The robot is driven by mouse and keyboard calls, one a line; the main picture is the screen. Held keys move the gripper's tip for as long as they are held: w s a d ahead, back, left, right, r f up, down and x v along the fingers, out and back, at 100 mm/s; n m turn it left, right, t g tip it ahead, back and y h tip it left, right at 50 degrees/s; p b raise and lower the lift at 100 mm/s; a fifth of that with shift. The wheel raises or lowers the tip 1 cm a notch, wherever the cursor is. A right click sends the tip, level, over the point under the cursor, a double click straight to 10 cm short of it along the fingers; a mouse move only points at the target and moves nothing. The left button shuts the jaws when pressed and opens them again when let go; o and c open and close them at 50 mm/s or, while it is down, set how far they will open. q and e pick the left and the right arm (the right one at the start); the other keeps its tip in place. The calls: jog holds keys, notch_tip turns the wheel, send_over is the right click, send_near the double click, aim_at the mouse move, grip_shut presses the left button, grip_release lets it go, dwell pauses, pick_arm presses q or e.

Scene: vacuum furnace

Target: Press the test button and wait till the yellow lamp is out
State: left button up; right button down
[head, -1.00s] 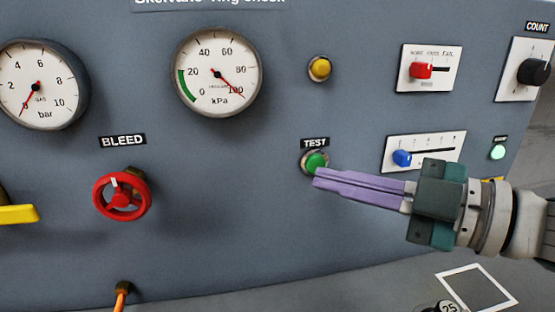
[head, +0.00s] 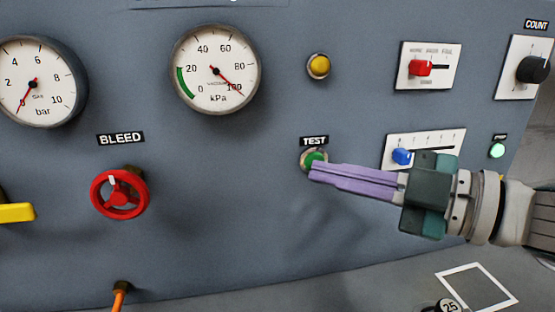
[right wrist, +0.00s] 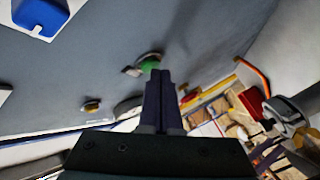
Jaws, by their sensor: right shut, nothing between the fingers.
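The green test button (head: 313,157) sits in a metal ring under the TEST label on the grey panel. The yellow lamp (head: 319,66) is above it and looks dull, though I cannot tell surely whether it is lit. My right gripper (head: 312,172) is shut and empty, its lilac fingertips right in front of the button's lower edge. In the right wrist view the green button (right wrist: 149,64) shows just beyond the fingertips (right wrist: 160,76); I cannot tell whether they touch it.
The red BLEED wheel (head: 119,193) and the kPa gauge (head: 216,69) are to the left. A slider with a blue knob (head: 402,156), a red-knobbed switch (head: 420,68) and a lit green lamp (head: 497,150) are to the right. Panel between wheel and button is clear.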

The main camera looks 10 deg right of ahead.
jog(key=shift+w, duration=0.1)
dwell(0.5)
jog(key=shift+s+p, duration=0.45)
jog(key=shift+s, duration=0.3)
jog(key=s+p, duration=0.2)
jog(key=s, duration=0.3)
jog(key=shift+d+p, duration=0.1)
jog(key=shift+p, duration=0.2)
